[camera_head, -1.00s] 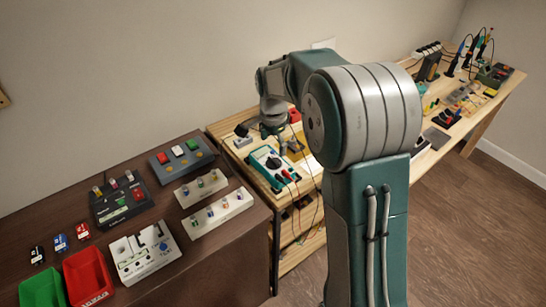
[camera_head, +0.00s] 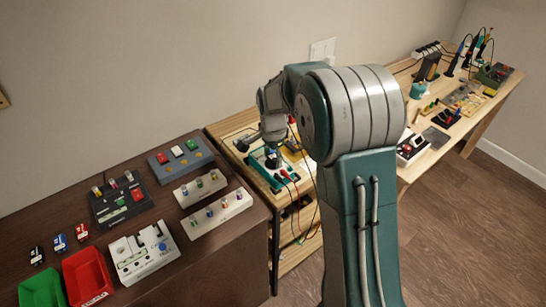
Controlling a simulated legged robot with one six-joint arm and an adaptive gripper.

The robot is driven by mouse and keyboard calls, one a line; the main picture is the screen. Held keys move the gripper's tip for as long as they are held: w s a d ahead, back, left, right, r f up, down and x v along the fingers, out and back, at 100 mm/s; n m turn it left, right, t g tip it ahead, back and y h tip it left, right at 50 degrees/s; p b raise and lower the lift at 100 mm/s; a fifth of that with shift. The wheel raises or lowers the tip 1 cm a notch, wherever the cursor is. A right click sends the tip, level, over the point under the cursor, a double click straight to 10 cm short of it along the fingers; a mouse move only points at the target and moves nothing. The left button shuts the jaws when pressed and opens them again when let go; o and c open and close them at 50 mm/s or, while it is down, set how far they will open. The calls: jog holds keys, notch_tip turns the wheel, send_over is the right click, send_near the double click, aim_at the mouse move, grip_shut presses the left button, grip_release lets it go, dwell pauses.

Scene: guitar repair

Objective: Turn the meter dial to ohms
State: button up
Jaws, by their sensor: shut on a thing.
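The multimeter (camera_head: 277,181), with a teal case and a pale face, lies at the left end of the light wooden bench, with red and black leads at its near end. My gripper (camera_head: 272,160) points down onto the middle of the meter and is shut on its dial. The gripper hides the dial, so its pointer position and the markings cannot be read.
A dark table (camera_head: 140,240) at left holds a green bin (camera_head: 42,288), a red bin (camera_head: 88,278) and several switch boxes. The wooden bench (camera_head: 236,122) runs back to the right with tools on it. Wooden floor at right is clear.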

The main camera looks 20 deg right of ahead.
aim_at(272, 159)
jog(key=shift+n, duration=0.3)
jog(key=shift+f+n, duration=0.15)
jog(key=shift+n, duration=2.95)
jog(key=shift+s, duration=0.1)
jog(key=o, duration=1.2)
jog(key=shift+c, duration=0.2)
notch_tip(272, 159, up, 12)
